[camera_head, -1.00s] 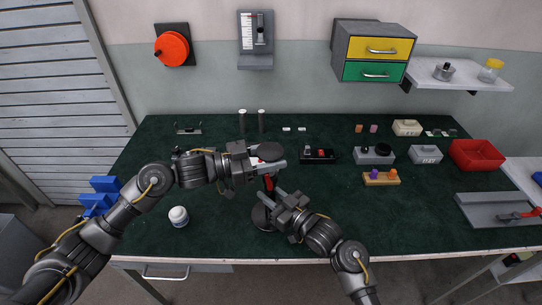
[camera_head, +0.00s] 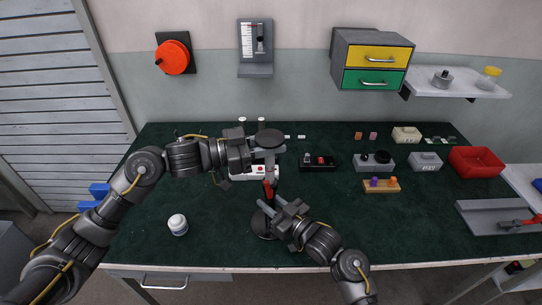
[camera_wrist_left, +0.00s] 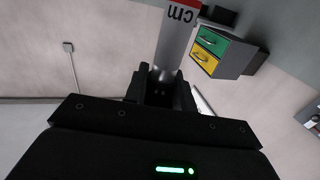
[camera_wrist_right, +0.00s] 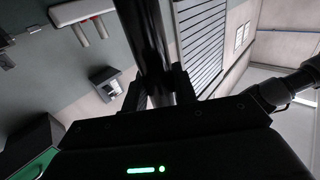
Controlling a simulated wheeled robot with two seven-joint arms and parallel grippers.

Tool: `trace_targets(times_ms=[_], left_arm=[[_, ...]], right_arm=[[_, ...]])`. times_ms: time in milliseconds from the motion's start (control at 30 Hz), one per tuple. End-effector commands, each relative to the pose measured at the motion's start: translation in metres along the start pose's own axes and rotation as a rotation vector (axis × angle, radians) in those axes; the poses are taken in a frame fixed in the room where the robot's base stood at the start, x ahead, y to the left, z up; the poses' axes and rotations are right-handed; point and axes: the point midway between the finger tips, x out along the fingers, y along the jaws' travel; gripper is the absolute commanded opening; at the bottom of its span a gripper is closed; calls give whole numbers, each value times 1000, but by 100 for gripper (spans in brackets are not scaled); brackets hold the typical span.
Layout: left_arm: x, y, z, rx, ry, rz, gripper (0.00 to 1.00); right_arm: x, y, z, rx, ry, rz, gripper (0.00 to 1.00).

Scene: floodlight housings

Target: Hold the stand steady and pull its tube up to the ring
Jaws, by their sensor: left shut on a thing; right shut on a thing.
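The stand has a round dark base (camera_head: 263,224) near the front of the table and a dark disc (camera_head: 269,139) on top. Its light grey inner tube (camera_head: 270,165) rises upright, with a red band (camera_head: 268,189) below. My left gripper (camera_head: 256,152) is shut on the inner tube under the disc. My right gripper (camera_head: 283,212) is shut on the dark lower tube, which shows in the right wrist view (camera_wrist_right: 150,50). I cannot make out a separate ring.
A white jar (camera_head: 178,225) stands to the left. An orange and purple block holder (camera_head: 381,186) and a red bin (camera_head: 476,161) are to the right. The front centre-right table is clear.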

Motion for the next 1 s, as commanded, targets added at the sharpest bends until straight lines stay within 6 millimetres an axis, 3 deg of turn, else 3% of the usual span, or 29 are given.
trace_targets(times_ms=[267, 300, 467, 767, 1000], left_arm=[[0, 0, -2, 1, 2, -2, 0], [0, 0, -2, 1, 2, -2, 28], [0, 0, -2, 1, 2, -1, 48], [-2, 0, -1, 0, 1, -1, 48], [-36, 0, 0, 1, -1, -3, 48]], right_arm=[[0, 0, 1, 1, -2, 1, 2], [0, 0, 1, 1, -2, 1, 2], [0, 0, 1, 1, -2, 1, 2], [0, 0, 1, 1, -2, 1, 2], [0, 0, 1, 1, -2, 1, 2]])
